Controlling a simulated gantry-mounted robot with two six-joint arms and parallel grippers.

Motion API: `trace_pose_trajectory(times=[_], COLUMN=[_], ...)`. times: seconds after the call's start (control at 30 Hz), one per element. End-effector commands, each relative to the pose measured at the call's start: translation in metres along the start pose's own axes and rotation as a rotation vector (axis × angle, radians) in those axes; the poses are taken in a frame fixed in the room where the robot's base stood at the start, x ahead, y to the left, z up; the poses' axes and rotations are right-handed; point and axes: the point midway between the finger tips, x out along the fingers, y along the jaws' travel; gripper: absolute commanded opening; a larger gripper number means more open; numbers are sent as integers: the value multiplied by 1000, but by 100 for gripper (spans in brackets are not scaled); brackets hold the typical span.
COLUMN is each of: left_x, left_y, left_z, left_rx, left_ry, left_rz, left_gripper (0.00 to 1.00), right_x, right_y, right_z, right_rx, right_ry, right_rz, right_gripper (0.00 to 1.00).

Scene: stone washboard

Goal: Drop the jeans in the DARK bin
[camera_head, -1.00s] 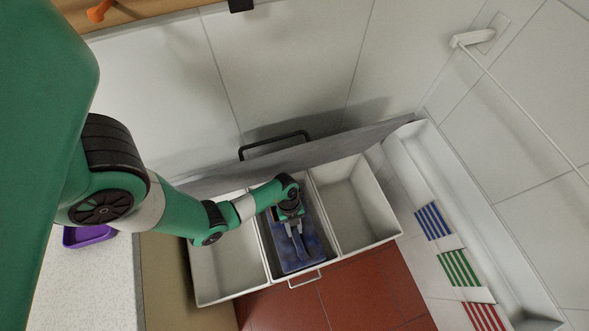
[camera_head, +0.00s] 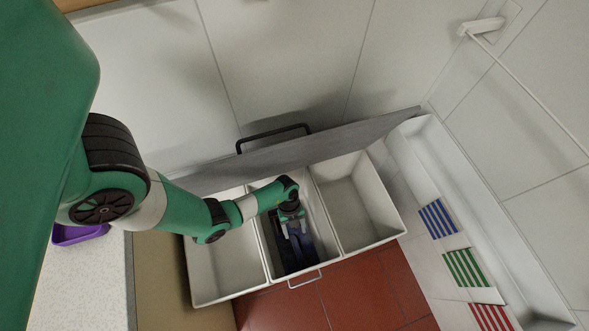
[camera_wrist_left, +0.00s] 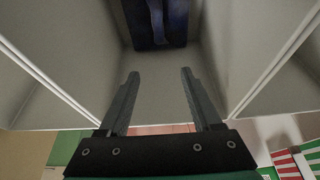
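The dark blue jeans (camera_head: 297,252) lie low inside the middle bin (camera_head: 322,232) of a row of three pale bins. They also show at the top of the left wrist view (camera_wrist_left: 157,18), beyond the fingertips and apart from them. My left gripper (camera_head: 292,228) points down into the middle bin. In the left wrist view its fingers (camera_wrist_left: 158,75) are spread wide with nothing between them. No marking that tells the DARK bin is readable. My right gripper is out of view.
The left bin (camera_head: 222,285) and right bin (camera_head: 390,212) look empty. A grey tilted panel (camera_head: 365,133) with a black handle stands behind the bins. A white trough (camera_head: 420,160) lies right, beside striped patches (camera_head: 438,218). A purple tray (camera_head: 80,234) sits on the left counter.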

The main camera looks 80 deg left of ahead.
Motion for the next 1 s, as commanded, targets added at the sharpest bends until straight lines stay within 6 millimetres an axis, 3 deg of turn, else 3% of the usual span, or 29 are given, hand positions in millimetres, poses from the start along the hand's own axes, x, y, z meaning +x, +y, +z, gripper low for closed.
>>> trace_pose_trajectory(times=[0.33,0.53,0.8,1.0], left_x=[-4,-41,-85,-90], left_y=[1,2,46,89], left_z=[-2,-17,-66,-99], left_rx=[0,0,3,7], left_ry=[0,0,0,0], left_rz=[2,1,3,7], left_gripper=[67,67,67,67], right_x=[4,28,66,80], right_y=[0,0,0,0], right_z=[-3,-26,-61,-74], right_rx=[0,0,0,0], right_ry=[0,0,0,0], right_rz=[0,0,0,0], right_gripper=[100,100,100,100])
